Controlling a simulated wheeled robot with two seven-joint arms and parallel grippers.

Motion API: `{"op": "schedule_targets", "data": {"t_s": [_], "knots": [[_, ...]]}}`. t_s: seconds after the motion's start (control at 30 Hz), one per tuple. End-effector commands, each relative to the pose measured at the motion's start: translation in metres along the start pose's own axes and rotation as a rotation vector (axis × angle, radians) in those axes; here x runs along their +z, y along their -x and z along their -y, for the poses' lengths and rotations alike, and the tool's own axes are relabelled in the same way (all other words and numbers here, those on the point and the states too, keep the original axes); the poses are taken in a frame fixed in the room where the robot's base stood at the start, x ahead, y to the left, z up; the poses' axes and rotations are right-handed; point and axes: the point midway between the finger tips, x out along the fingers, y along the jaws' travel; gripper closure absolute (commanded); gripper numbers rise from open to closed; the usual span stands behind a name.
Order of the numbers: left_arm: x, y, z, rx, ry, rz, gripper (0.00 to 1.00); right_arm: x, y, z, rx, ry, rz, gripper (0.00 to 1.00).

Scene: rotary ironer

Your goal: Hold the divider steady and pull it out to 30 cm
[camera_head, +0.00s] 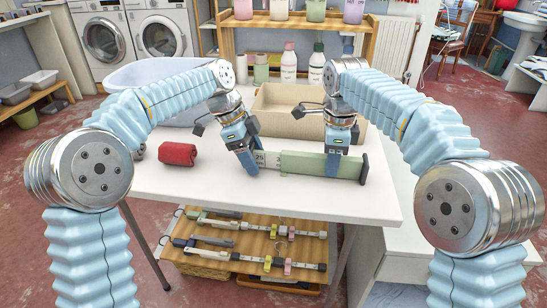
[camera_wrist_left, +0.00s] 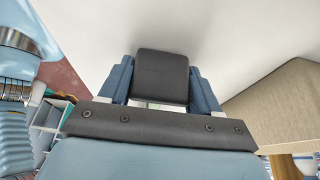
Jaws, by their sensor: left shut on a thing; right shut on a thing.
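The divider (camera_head: 305,164) stands on edge on the white table, a long green bar with a pale inner strip showing at its left. The strip carries dark marks, and I read "25" next to my left gripper (camera_head: 248,165). My left gripper is shut on the divider's left end. In the left wrist view its dark end pad (camera_wrist_left: 162,75) sits between the two blue fingers. My right gripper (camera_head: 342,172) is shut on the green body near the right end. A dark end pad (camera_head: 364,167) shows just right of it. The fingers hide parts of the bar.
A rolled red cloth (camera_head: 178,154) lies left of the divider on the white table (camera_head: 215,190). An open cardboard box (camera_head: 285,122) stands behind the grippers, and a pale blue basket (camera_head: 150,75) is at the back left. The table's front strip is clear.

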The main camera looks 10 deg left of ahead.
Motion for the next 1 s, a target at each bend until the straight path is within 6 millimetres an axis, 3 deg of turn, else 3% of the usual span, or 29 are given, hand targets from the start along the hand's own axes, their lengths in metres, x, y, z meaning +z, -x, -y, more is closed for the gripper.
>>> {"op": "schedule_targets", "data": {"t_s": [0.1, 0.4, 0.43, 0.53, 0.87, 1.0], "knots": [[0.011, 0.005, 0.0, -0.003, 0.002, 0.0, 0.92, -0.001, 0.0, 0.0, 0.002, -0.001, -0.002, 1.0], [0.013, 0.005, 0.0, -0.002, 0.001, 0.001, 0.92, -0.001, 0.0, 0.0, 0.002, -0.001, -0.002, 1.0], [0.012, 0.005, 0.0, -0.002, 0.001, 0.001, 0.33, -0.001, 0.0, 0.0, 0.002, -0.001, -0.003, 1.0], [0.012, 0.005, 0.0, -0.002, 0.001, 0.001, 0.17, -0.001, 0.0, 0.0, 0.002, -0.001, -0.002, 1.0], [0.012, 0.007, 0.0, -0.002, 0.0, 0.0, 0.15, -0.001, 0.0, 0.0, 0.001, -0.001, -0.002, 1.0], [0.012, 0.024, 0.001, -0.004, 0.0, 0.0, 0.15, 0.0, 0.0, 0.0, 0.001, 0.0, -0.001, 1.0]]}}
